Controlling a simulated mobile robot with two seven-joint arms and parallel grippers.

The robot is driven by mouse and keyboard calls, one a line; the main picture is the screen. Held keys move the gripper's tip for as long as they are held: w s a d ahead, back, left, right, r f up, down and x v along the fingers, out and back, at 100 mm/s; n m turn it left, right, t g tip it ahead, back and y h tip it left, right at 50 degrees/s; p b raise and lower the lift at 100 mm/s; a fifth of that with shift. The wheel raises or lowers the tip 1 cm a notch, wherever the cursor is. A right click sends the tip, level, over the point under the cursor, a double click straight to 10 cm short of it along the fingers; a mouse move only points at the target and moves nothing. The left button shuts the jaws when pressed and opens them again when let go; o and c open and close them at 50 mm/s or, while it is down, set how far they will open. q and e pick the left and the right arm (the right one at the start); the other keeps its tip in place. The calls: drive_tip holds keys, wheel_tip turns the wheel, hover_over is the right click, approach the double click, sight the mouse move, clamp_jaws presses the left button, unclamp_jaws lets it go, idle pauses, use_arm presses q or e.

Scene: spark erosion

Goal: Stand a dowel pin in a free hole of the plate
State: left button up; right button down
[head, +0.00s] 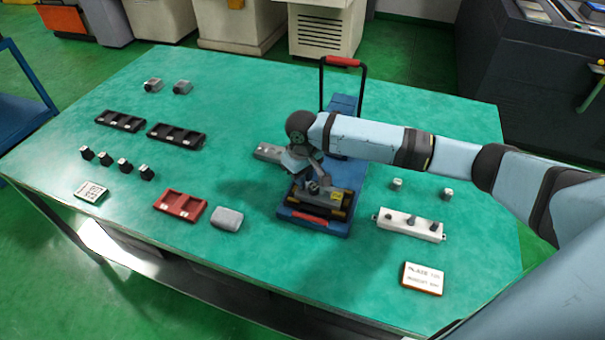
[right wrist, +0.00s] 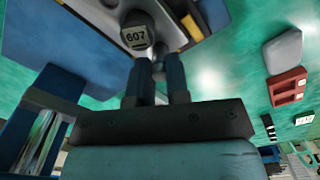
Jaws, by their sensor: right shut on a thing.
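My right gripper (head: 316,183) is over the blue carrier on the table. In the right wrist view, its fingers (right wrist: 157,75) are shut on a small grey piece (right wrist: 137,38) with a label reading 607. This piece is above a metal and black block with yellow marks (head: 330,204); I cannot tell whether they touch. A grey metal bar (head: 267,152) lies left of the carrier, partly hidden by the arm. No dowel pin or free hole can be made out for certain. My left gripper is not in view.
The blue carrier (head: 345,222) has a tall handle with a red grip (head: 343,61). Black trays (head: 120,121), a red tray (head: 180,205), a grey rounded block (head: 227,219), several black cubes and label cards (head: 423,278) lie about. The table's front middle is clear.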

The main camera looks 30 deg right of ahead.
drive_tip(key=shift+f, duration=0.15)
idle(0.3)
drive_tip(key=c, duration=1)
unclamp_jaws()
wheel_tip(320, 180, up, 14)
drive_tip(key=shift+f+p, duration=0.15)
drive_tip(key=shift+p, duration=0.35)
